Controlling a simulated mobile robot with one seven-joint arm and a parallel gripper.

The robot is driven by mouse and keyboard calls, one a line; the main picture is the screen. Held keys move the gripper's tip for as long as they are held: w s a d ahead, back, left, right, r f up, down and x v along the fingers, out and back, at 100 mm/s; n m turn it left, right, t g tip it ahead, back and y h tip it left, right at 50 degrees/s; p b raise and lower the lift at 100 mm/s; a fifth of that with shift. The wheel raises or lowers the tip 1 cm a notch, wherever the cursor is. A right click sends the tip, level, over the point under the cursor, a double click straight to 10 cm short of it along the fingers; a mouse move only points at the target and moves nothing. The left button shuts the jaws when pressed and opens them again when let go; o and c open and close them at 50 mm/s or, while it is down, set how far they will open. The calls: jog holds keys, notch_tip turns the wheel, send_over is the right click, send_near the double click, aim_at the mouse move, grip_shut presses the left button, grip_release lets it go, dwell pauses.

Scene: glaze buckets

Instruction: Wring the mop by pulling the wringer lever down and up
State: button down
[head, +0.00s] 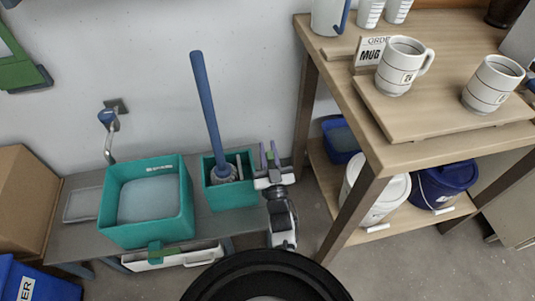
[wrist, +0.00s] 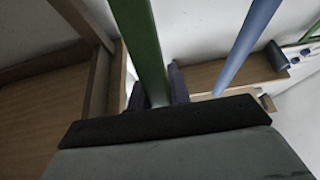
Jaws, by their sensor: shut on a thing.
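The mop's blue handle (head: 207,100) leans up out of a teal wringer bucket (head: 233,196) on a low grey bench. The grey mop head (head: 222,175) sits inside this bucket. My gripper (head: 269,158) is at the bucket's right side. In the wrist view a green bar (wrist: 141,45), which looks like the wringer lever, runs between the two dark fingers of my gripper (wrist: 158,90), and they are shut on it. The mop handle (wrist: 248,42) passes to its right, apart from the fingers. The lever cannot be made out in the head view.
A larger teal bucket of water (head: 150,231) stands left on the bench (head: 82,238). A wooden table (head: 428,145) with mugs is close on the right. A white bucket (head: 385,195) and a blue one (head: 437,188) stand on its lower shelf. A cardboard box (head: 25,205) is far left.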

jog(key=shift+s+d+f+t+b, duration=0.1)
jog(key=shift+s+f+t+b, duration=0.1)
jog(key=shift+s+t+b, duration=0.15)
jog(key=shift+s, duration=0.1)
jog(key=c, duration=1.3)
grip_release()
notch_tip(320, 180, up, 20)
jog(key=p, duration=0.3)
jog(key=shift+p, duration=0.4)
